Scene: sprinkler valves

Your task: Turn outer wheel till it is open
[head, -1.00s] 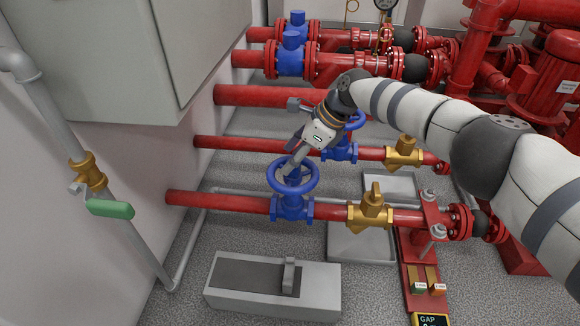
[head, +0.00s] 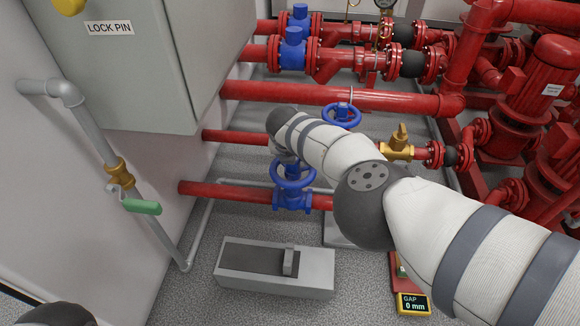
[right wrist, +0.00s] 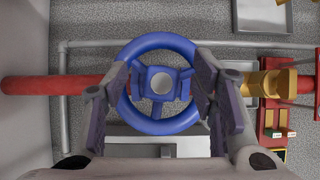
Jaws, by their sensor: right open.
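The outer blue handwheel (head: 293,176) sits on a blue valve body (head: 292,200) on the nearest red pipe. In the right wrist view, the wheel (right wrist: 158,127) faces the camera, with its pale hub in the middle. My right gripper (right wrist: 160,78) is open, with one finger on each side of the wheel, overlapping its left and right rim. I cannot tell whether the fingers touch the rim. In the head view my right arm hides most of this gripper, just above and behind the wheel. My left gripper is not in view.
A second blue handwheel (head: 342,115) stands farther back. A brass valve (head: 397,145) is to its right. A grey block (head: 275,270) lies on the floor in front. A display (head: 413,304) reads "GAP 0 mm". A cabinet (head: 130,80) with a "LOCK PIN" label stands at left.

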